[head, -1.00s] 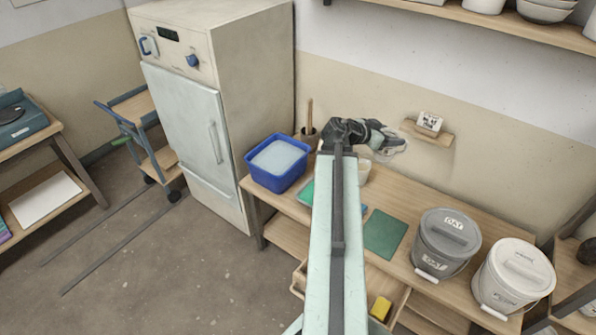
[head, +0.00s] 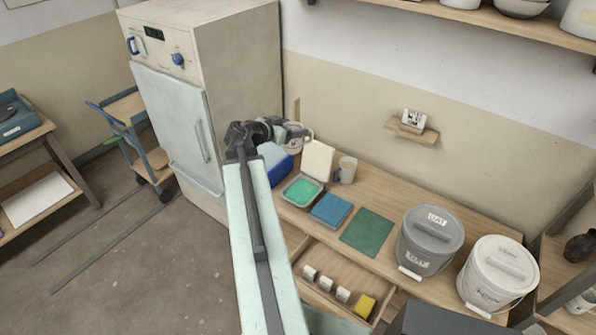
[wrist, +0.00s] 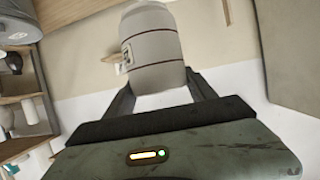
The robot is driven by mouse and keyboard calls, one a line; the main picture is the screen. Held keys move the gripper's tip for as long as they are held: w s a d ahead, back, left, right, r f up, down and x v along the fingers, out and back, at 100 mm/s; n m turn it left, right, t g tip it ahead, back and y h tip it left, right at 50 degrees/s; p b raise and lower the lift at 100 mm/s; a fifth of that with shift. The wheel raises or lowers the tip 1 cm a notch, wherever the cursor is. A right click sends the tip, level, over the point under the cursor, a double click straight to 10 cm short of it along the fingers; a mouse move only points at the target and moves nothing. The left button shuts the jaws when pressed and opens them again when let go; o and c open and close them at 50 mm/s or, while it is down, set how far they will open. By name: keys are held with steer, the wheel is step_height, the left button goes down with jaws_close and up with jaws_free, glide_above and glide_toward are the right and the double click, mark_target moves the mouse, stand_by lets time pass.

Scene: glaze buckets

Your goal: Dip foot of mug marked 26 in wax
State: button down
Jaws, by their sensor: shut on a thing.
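My gripper (wrist: 160,94) is shut on a pale grey mug (wrist: 155,50) with thin dark bands. A small dark-edged mark shows on the mug's side, but I cannot read its number. In the head view my gripper (head: 280,131) holds the mug (head: 297,139) above the back left of the worktable, near the blue basin (head: 274,164). A shallow tray with a green surface (head: 302,190) and one with a blue surface (head: 330,209) lie in front. I cannot tell which vessel holds the wax.
A cream slab (head: 318,160) stands behind the trays, with a pale cup (head: 347,169) beside it. A green mat (head: 367,232) lies flat. Grey (head: 430,240) and white (head: 497,275) lidded buckets stand at right. An open drawer (head: 318,268) holds small blocks and a yellow sponge (head: 365,306).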

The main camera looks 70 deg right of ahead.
steer(key=w+d+f+b, duration=0.1)
steer(key=d+f+b, duration=0.3)
steer(key=f+b, duration=0.5)
steer(key=w+d+f+m+g+b, duration=0.1)
steer(key=d+f+b, duration=0.4)
steer(key=f+b, duration=0.5)
steer(key=w+d+f+m+g+b, duration=0.1)
steer(key=d+f+b, duration=0.3)
steer(key=f+b, duration=0.6)
step_height(320, 180, down, 2)
steer(key=shift+d+f+y, duration=0.15)
steer(key=shift+d+y, duration=0.2)
steer(key=shift+y, duration=0.05)
steer(key=shift+w+b, duration=0.1)
steer(key=shift+b, duration=0.2)
steer(key=shift+f+b, duration=2.45)
steer(key=shift+f, duration=0.05)
steer(key=shift+f, duration=0.15)
steer(key=shift+f+b, duration=0.9)
steer(key=shift+b, duration=0.1)
